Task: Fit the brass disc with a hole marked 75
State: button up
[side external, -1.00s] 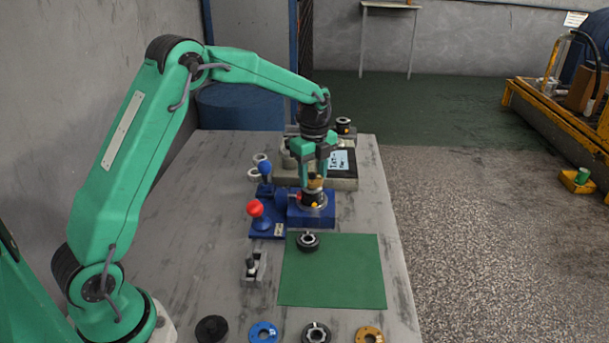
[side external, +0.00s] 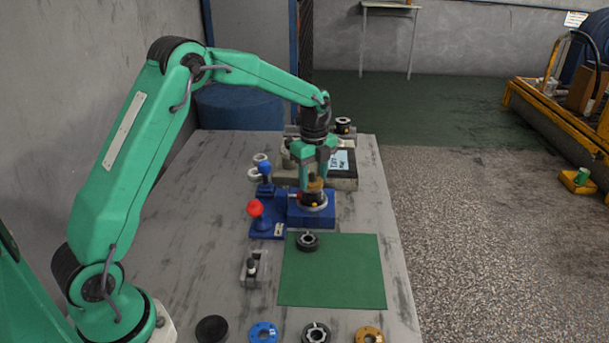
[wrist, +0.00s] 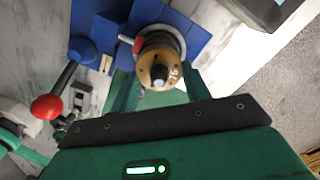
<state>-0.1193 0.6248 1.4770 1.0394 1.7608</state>
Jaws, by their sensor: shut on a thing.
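The brass disc (wrist: 153,62), with 75 on its face, is between the fingers of my gripper (wrist: 158,76) in the wrist view. A dark centre with a pale tip shows at its hole. My gripper (side external: 315,178) is shut on the disc. In the side view the brass disc (side external: 315,186) is low over the round grey top of the blue motor housing (side external: 325,218). That housing also shows in the wrist view (wrist: 120,12). I cannot tell how far the disc sits around the shaft, as the fingers and disc hide the contact.
A red-knobbed lever (side external: 255,208) and a blue-knobbed lever (side external: 265,168) stand left of the housing. A green mat (side external: 335,280) in front holds a black ring (side external: 307,241). Several discs, including another brass one (side external: 369,335), line the front edge. Most of the mat is clear.

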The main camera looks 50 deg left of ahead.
jog(key=shift+f, duration=0.25)
dwell(0.5)
jog(key=o, duration=1.6)
jog(key=shift+r, duration=0.1)
jog(key=shift+r, duration=4.15)
